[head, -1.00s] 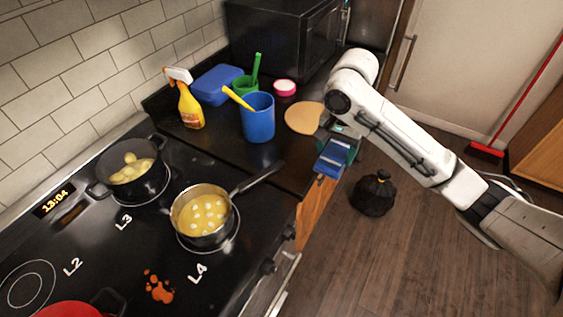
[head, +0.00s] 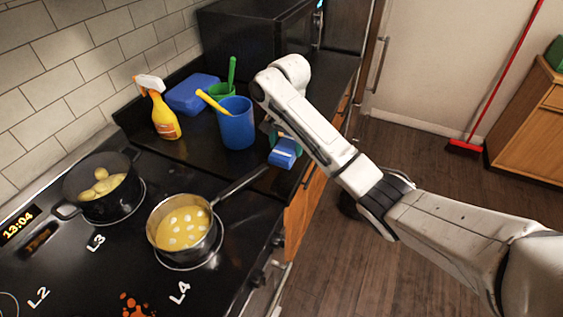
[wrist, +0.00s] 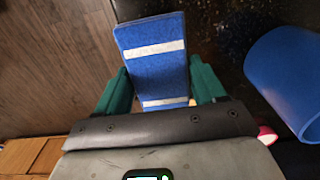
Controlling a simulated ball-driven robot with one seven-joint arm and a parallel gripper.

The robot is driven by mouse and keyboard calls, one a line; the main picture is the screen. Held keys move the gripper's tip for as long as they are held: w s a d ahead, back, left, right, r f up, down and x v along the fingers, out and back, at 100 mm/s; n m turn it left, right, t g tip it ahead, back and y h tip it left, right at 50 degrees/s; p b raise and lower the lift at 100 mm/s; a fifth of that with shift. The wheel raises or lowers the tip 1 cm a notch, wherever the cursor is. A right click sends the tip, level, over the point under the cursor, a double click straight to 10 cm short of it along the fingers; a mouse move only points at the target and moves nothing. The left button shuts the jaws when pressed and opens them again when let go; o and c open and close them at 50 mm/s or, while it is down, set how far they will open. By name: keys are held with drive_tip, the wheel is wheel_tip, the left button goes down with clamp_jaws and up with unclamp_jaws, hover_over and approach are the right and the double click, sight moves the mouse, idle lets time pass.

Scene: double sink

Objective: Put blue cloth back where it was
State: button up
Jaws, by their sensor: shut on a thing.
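The blue cloth (head: 284,153), folded flat with white stripes, is in my gripper (head: 278,138). In the head view it is held near the right edge of the black counter, just right of the blue cup (head: 237,128). In the wrist view the cloth (wrist: 160,68) sits between the two green fingers of my gripper (wrist: 161,85), which are shut on its sides. The blue cup (wrist: 290,80) is right of it there. I cannot tell how high the cloth is above the counter.
A pan of yellow food (head: 184,228) has its handle pointing toward the cloth. A microwave (head: 255,45) is behind. Brown floor (head: 430,190) lies right.

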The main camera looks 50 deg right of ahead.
sight(282, 141)
drive_tip(key=shift+w+d+f, duration=0.1)
drive_tip(key=shift+w+f, duration=0.5)
drive_tip(key=shift+f, duration=0.1)
drive_tip(key=shift+w+d+f, duration=0.1)
drive_tip(key=shift+w+f, duration=0.45)
drive_tip(key=shift+f, duration=0.05)
drive_tip(key=shift+f+p, duration=0.65)
drive_tip(key=shift+f, duration=0.95)
drive_tip(key=o, duration=1)
wheel_tip(282, 141, up, 12)
drive_tip(key=shift+r+p, duration=0.1)
drive_tip(key=shift+p, duration=0.75)
drive_tip(key=shift+s, duration=0.1)
